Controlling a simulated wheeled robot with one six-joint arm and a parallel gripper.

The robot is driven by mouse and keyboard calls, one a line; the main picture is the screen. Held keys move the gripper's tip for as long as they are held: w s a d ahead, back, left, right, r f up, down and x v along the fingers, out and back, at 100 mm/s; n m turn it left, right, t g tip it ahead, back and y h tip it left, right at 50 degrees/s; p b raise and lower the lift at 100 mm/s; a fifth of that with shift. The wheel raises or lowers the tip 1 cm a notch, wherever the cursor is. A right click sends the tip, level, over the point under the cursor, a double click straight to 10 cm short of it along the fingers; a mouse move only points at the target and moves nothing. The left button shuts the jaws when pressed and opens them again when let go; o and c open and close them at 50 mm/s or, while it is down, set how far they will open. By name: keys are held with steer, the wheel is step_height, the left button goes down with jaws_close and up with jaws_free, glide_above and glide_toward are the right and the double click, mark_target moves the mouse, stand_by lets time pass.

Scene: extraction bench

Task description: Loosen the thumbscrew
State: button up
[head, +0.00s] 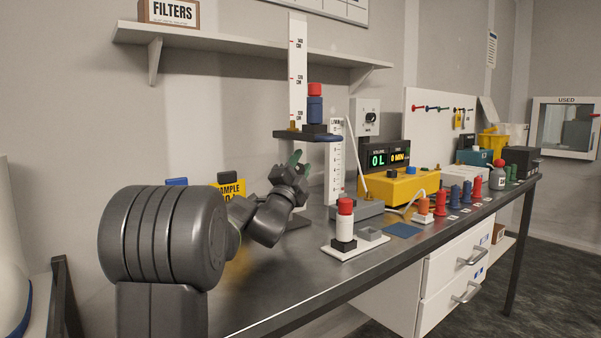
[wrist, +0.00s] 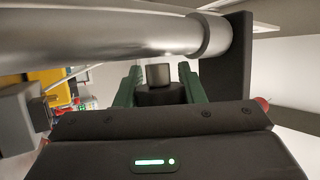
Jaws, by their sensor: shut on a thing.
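The thumbscrew (wrist: 160,74) is a dark, short cylinder in the wrist view, between the two green fingers of my gripper (wrist: 161,84). The fingers are shut on it from both sides. It sits close to a thick metal post (wrist: 110,42) and a black bracket (wrist: 237,60). A blue bottle with a red cap (head: 315,105) stands upright on the platform, in front of a tall white scale (head: 297,65).
On the bench (head: 290,298), a white bottle with a red cap (head: 345,222) stands on a small white tray right of my arm. A yellow device (head: 398,188) and a row of coloured pieces are further right. A wall shelf (head: 250,50) hangs above.

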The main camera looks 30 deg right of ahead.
steer(key=shift+f, duration=0.15)
steer(key=o, duration=1)
steer(key=shift+s+a, duration=0.1)
steer(key=shift+a, duration=0.1)
steer(key=shift+s+a+f+p, duration=0.1)
steer(key=shift+s+a+p, duration=0.1)
steer(key=shift+s+a, duration=1.3)
steer(key=shift+s+a+f+p, duration=0.15)
steer(key=shift+s+a, duration=0.6)
steer(key=shift+a, duration=1.3)
steer(key=shift+s+a+p, duration=0.25)
steer(key=shift+s+a, duration=0.9)
steer(key=shift+a, duration=0.65)
